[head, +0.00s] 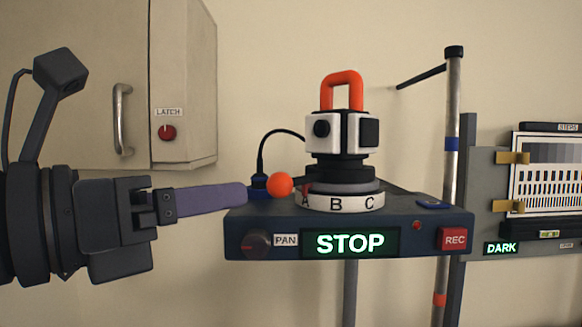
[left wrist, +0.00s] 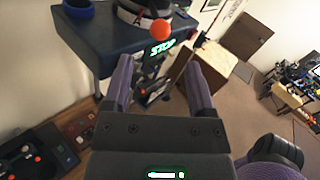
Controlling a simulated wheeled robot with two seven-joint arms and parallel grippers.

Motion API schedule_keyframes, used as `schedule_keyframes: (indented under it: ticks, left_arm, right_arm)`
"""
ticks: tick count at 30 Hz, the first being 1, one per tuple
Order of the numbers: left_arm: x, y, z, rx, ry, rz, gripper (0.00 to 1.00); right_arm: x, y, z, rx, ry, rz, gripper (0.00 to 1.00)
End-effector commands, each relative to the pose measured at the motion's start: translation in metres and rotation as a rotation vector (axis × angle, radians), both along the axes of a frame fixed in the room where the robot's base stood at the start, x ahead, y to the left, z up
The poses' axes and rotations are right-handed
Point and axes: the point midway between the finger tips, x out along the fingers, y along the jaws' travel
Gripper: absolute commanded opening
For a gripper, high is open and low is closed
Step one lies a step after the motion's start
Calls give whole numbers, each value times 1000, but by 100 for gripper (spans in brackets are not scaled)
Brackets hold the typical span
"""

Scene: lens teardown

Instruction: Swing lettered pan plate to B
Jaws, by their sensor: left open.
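A red mark stands by the A. An orange ball knob (head: 281,185) sticks out at the plate's left; the left wrist view also shows this knob (left wrist: 160,29) by the plate's edge (left wrist: 130,16). A white and black camera head with an orange handle (head: 341,130) stands above the plate. My left gripper (head: 243,194) is open and empty, just left of the knob and apart from it. My right gripper is not in view.
The console's front carries a PAN dial (head: 257,244), a lit STOP display (head: 350,243) and a red REC button (head: 453,239). A metal post (head: 450,150) and a chart panel (head: 545,170) stand at the right. A cabinet (head: 185,90) hangs behind on the left.

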Motion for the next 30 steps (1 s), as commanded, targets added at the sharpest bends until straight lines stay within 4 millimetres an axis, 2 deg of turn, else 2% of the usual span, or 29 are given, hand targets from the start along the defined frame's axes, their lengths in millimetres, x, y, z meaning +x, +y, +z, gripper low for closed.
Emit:
schedule_keyframes:
  ticks: [6,12,16,23,30]
  left_arm:
    - [29,-35,6,2,3,-2,72]
    - [56,-65,5,1,4,0,72]
    - [62,-72,2,1,1,0,72]
    - [63,-73,0,2,1,0,72]
    - [63,-73,0,1,0,0,21]
  right_arm:
    - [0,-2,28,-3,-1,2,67]
    - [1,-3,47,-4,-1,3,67]
    - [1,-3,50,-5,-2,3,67]
    - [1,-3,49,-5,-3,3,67]
    - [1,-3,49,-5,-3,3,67]
